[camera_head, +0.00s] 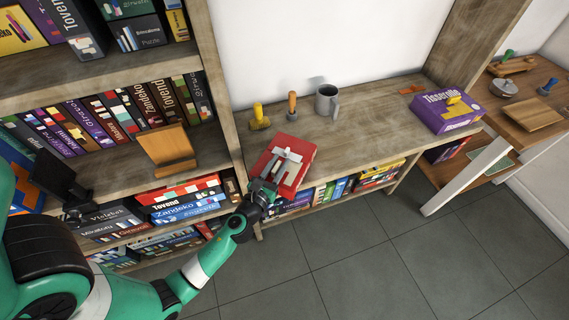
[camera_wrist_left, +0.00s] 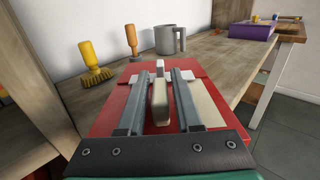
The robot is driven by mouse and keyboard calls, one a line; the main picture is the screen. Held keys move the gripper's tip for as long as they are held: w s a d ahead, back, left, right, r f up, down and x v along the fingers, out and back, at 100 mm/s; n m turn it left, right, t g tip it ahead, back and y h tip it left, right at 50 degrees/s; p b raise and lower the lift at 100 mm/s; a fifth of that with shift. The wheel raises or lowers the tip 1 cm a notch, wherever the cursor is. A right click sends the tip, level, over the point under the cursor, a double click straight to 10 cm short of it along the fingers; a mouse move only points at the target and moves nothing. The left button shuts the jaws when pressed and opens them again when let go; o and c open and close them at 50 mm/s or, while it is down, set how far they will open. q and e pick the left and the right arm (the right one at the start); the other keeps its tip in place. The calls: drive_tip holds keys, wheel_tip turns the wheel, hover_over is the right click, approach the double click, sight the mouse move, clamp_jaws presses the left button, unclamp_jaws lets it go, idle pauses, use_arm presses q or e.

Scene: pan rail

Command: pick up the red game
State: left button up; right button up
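The red game (camera_head: 303,161) is a flat red box lying on the low wooden bench, near its left end. A pale, upright raised piece shows on its top. My left gripper (camera_head: 284,163) is over the box, and it is empty. In the left wrist view the two grey fingers (camera_wrist_left: 161,75) stand apart on either side of the pale piece (camera_wrist_left: 160,105), with narrow gaps beside it. The red box (camera_wrist_left: 110,115) spreads below and around the fingers; the gripper base hides its near part. My right gripper is not in view.
A yellow brush (camera_head: 259,117), an orange-handled tool (camera_head: 292,106) and a grey mug (camera_head: 327,101) stand behind the box. A purple game (camera_head: 447,112) lies at the bench's right end. A bookcase upright (camera_head: 222,90) rises close on the left. The bench middle is clear.

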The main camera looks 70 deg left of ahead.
use_arm(q)
clamp_jaws()
drive_tip(key=shift+r, duration=0.1)
idle(1.0)
